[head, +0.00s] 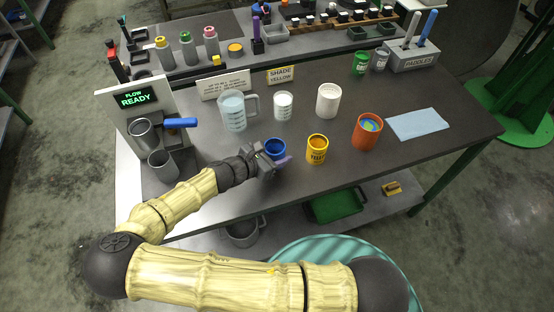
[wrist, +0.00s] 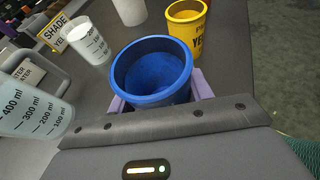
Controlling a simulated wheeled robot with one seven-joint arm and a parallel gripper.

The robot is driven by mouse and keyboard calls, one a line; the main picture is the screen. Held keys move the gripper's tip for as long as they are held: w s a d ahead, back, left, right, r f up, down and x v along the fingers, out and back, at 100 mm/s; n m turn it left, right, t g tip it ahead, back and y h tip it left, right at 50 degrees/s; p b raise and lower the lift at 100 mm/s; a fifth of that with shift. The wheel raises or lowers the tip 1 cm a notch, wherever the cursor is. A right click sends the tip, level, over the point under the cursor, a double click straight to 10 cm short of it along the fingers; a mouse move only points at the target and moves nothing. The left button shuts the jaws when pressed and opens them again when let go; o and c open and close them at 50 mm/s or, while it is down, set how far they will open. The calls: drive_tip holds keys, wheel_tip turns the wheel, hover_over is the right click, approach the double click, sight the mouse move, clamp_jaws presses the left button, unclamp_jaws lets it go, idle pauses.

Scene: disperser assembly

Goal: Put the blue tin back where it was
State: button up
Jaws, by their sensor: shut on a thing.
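The blue tin (head: 275,147) is an open, upright cup with a blue inside. In the wrist view the blue tin (wrist: 150,72) sits between the purple fingers of my gripper (wrist: 155,98), which is shut on it. In the head view my gripper (head: 273,160) is at the tin near the front edge of the dark bench. I cannot tell whether the tin's base touches the bench. The yellow tin (head: 317,150) stands just to its right, apart from it, and also shows in the wrist view (wrist: 186,25).
A measuring jug (head: 233,112), a small graduated beaker (head: 283,106) and a white cup (head: 328,100) stand behind the tin. An orange tin (head: 367,132) and a pale cloth (head: 417,124) are to the right. The flow machine (head: 135,105) stands left. Bare bench lies between orange and yellow tins.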

drive_tip(key=shift+f, duration=1.75)
drive_tip(key=shift+f, duration=0.1)
drive_tip(key=o, duration=1.1)
drive_tip(key=shift+o, duration=0.2)
drive_tip(key=b+v, duration=0.1)
drive_tip(key=v, duration=1.1)
drive_tip(key=shift+b, duration=0.3)
